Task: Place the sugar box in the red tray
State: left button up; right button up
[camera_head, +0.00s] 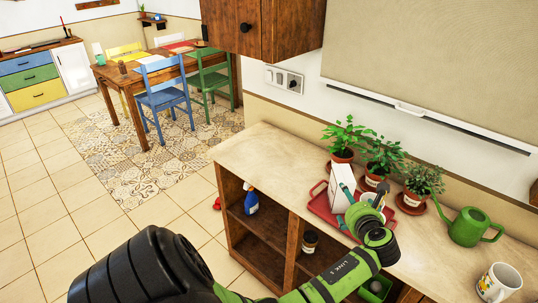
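A white box (341,187), which I take to be the sugar box, stands slightly tilted at the red tray (321,208) on the counter. Its printed faces are not clear, and its lower part is partly hidden. My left gripper (362,198) is at the right side of the box, over the tray, at the end of my green arm. One teal finger part overlaps the box's edge. Whether the fingers grip the box or are spread beside it is unclear. The gripper and arm hide the tray's right part. My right gripper is not in view.
Three potted plants (383,157) stand behind the tray against the wall. A green watering can (470,227) and a white mug (498,283) are on the right. A spray bottle (251,199) and a jar (310,240) sit on shelves below. The counter's left part (262,150) is clear.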

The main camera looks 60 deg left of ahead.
pick_arm(q)
jog(key=d+f+n+t+h, duration=0.2)
jog(key=d+n+t+h, duration=0.3)
jog(key=d+n+h, duration=0.45)
jog(key=s+d+f+n+g, duration=0.1)
jog(key=s+d+f, duration=0.25)
jog(key=f, duration=0.45)
jog(key=s+d+f+n+g, duration=0.15)
jog(key=s+f, duration=0.25)
jog(key=f, duration=0.5)
jog(key=s+f+n+g+h, duration=0.2)
jog(key=s+f+n+g, duration=0.2)
jog(key=s+f, duration=1.1)
jog(key=s+a+f+n+g, duration=0.1)
jog(key=s+f, duration=0.5)
jog(key=s, duration=0.7)
jog(key=s+f+n+g, duration=0.4)
jog(key=s+f+n, duration=0.1)
jog(key=s, duration=0.8)
jog(key=shift+s+a+f, duration=0.3)
jog(key=shift+a+f, duration=0.05)
jog(key=shift+f, duration=0.2)
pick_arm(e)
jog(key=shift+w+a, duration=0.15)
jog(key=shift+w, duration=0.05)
